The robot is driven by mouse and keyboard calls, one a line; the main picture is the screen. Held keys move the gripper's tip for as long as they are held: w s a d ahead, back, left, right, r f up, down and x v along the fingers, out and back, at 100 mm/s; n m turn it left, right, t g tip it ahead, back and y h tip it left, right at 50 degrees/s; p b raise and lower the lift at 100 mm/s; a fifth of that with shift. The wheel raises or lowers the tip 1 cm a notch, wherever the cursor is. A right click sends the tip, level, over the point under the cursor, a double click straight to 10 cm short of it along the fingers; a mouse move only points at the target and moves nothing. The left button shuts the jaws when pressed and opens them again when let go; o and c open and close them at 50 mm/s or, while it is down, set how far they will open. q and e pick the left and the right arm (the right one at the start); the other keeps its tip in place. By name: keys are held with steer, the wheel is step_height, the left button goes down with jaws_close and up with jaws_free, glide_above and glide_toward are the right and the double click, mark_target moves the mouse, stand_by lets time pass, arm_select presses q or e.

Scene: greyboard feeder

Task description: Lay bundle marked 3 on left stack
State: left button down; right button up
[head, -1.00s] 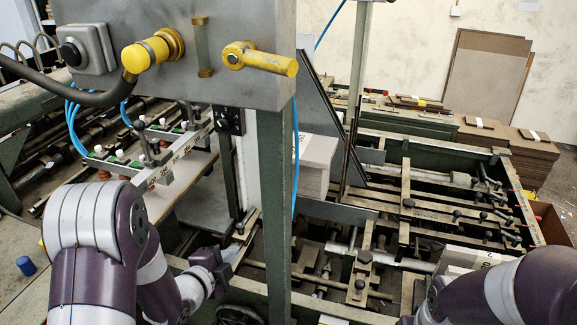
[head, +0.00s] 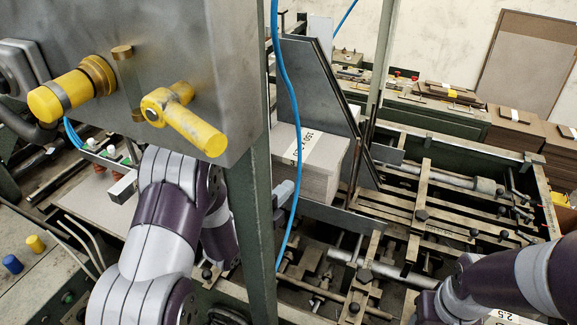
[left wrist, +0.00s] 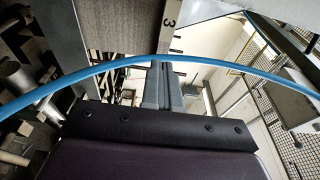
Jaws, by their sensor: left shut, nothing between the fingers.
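My left gripper (head: 285,190) is shut and empty at the bundle's left side, partly hidden by the green post. Its fingers also show in the left wrist view (left wrist: 163,88); I cannot tell whether they touch the bundle. Brown board stacks (head: 510,133) stand at the back right. My right arm is at the lower right, its gripper out of view.
A green post (head: 256,235) and a grey control box (head: 215,75) with yellow handles stand close to my left arm. A blue hose (head: 291,110) hangs before the bundle and crosses the left wrist view. Rails and rods fill the feeder bed (head: 440,215).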

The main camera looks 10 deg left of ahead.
mark_target(291, 164)
arm_select(q)
steer(key=w+p, duration=0.1)
steer(key=w, duration=0.1)
steer(key=w+p, duration=0.1)
steer(key=w, duration=0.2)
steer(key=shift+d+r, duration=0.1)
steer(key=shift+d, duration=0.1)
steer(key=shift+w+a+p, duration=0.35)
steer(key=shift+w+a, duration=0.05)
steer(key=shift+a, duration=0.05)
steer(key=shift+w+a, duration=0.1)
steer(key=shift+w, duration=0.05)
steer(key=w+b, duration=0.2)
steer(key=shift+w+a+b, duration=0.1)
steer(key=shift+a+b, duration=0.2)
steer(key=shift+b, duration=0.1)
arm_select(e)
steer(key=shift+w+r, duration=0.15)
steer(key=shift+r, duration=0.15)
